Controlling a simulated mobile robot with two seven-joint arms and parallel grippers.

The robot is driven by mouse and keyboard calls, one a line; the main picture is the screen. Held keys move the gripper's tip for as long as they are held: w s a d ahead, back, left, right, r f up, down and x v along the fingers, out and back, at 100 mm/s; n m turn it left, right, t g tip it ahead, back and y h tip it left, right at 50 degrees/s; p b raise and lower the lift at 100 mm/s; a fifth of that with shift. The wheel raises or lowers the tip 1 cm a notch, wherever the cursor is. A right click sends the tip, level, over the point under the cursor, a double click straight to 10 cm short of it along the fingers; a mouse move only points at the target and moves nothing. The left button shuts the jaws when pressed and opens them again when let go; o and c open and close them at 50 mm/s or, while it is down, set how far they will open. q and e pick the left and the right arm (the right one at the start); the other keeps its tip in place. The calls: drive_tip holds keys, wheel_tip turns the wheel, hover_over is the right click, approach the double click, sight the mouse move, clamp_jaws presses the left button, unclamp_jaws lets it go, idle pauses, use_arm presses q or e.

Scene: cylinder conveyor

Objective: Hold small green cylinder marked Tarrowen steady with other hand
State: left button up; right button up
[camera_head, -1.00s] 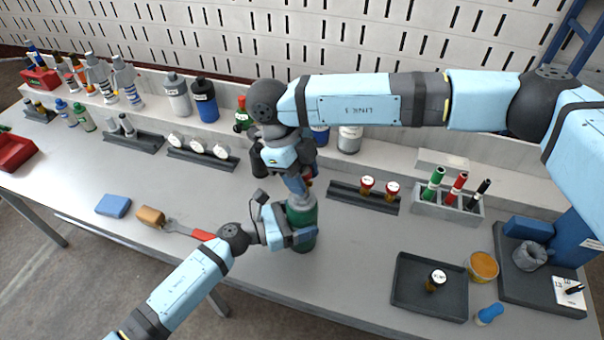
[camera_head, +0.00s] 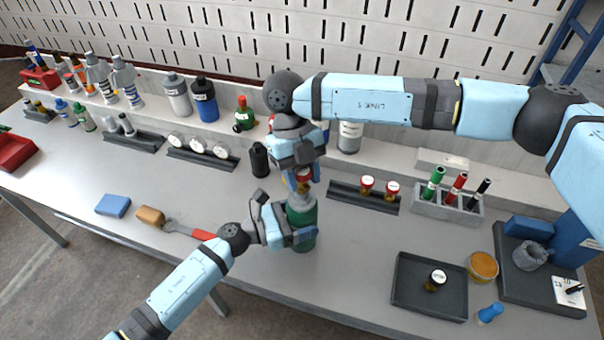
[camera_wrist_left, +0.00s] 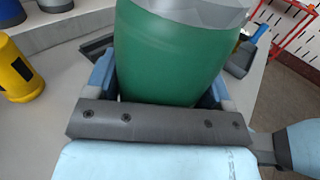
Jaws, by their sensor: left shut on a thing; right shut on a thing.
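The small green cylinder (camera_head: 302,230) stands upright near the middle of the table, with a pale grey top. No name on it can be read. My left gripper (camera_head: 292,232) is shut around its green body from the lower left. The left wrist view shows the green body (camera_wrist_left: 172,60) filling the space between the blue fingers. My right gripper (camera_head: 302,182) points down over the cylinder's top and is shut on a small red part (camera_head: 304,173), seemingly its valve or cap. The fingers partly hide this part and where it meets the top.
A black bottle (camera_head: 259,160) stands behind and left of the hands. A red-handled brush (camera_head: 190,230) and blue sponge (camera_head: 113,206) lie left.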

drive_tip(key=m+y, duration=0.1)
drive_tip(key=m, duration=0.2)
drive_tip(key=m+y, duration=0.1)
drive_tip(key=m, duration=0.2)
drive_tip(key=shift+g, duration=0.3)
drive_tip(key=o, duration=1.1)
